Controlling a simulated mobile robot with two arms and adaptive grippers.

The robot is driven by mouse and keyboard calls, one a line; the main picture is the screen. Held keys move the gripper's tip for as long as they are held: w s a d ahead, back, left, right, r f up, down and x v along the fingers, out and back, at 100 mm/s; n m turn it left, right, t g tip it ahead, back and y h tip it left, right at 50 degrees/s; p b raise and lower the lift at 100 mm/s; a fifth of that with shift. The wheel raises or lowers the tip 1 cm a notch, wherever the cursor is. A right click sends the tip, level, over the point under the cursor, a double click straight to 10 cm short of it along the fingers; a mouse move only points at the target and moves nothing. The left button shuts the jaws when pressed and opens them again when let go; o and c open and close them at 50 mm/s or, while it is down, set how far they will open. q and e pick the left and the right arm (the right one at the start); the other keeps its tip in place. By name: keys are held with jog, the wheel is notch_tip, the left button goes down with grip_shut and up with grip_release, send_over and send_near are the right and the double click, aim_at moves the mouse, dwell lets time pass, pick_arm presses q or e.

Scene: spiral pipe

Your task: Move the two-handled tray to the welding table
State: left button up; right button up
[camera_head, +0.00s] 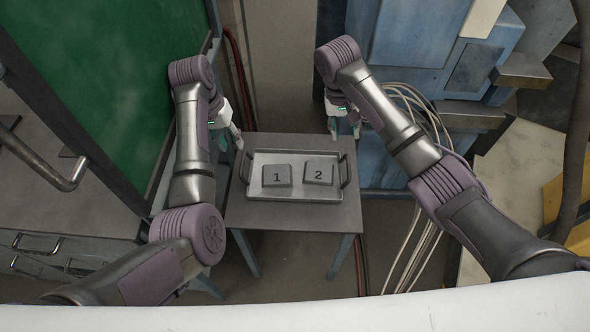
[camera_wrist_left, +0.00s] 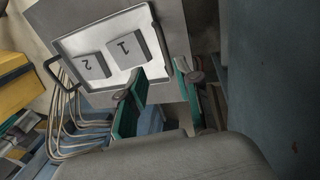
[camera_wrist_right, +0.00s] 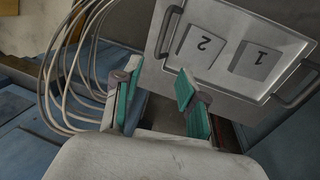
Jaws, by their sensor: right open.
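The two-handled tray (camera_head: 300,157) is a shallow grey metal tray, lying flat on a small grey table (camera_head: 300,218). It holds block 1 (camera_head: 277,175) and block 2 (camera_head: 318,173). A dark handle stands at each short end, left (camera_head: 243,168) and right (camera_head: 346,169). My left gripper (camera_head: 237,138) is by the tray's back left corner. In the left wrist view its fingers (camera_wrist_left: 156,88) are apart and empty. My right gripper (camera_head: 345,127) is behind the tray's back right corner. In the right wrist view its fingers (camera_wrist_right: 158,75) are apart and empty, short of the handle (camera_wrist_right: 168,31). I cannot tell which surface is the welding table.
A green panel (camera_head: 120,70) in a dark frame stands close on the left. A grey drawer unit (camera_head: 60,245) is at lower left. Blue machinery (camera_head: 420,45) stands behind at right. Pale cables (camera_head: 425,120) hang right of the small table, near my right arm.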

aim_at(249, 174)
pick_arm(q)
jog(key=shift+s, duration=0.1)
pick_arm(e)
jog(key=shift+s, duration=0.1)
pick_arm(q)
jog(key=d+f, duration=0.1)
jog(key=f, duration=0.8)
jog(key=d+f, duration=0.1)
jog(key=f, duration=0.3)
jog(key=shift+d+f, duration=0.3)
pick_arm(e)
jog(key=x, duration=1.3)
jog(key=shift+f, duration=0.4)
pick_arm(q)
jog(key=shift+c, duration=0.3)
pick_arm(e)
jog(key=shift+c, duration=0.3)
pick_arm(q)
jog(key=c, duration=0.5)
pick_arm(e)
jog(key=c, duration=0.5)
pick_arm(q)
grip_shut()
pick_arm(e)
grip_shut()
pick_arm(q)
jog(key=shift+r, duration=0.2)
pick_arm(e)
jog(key=shift+r, duration=0.2)
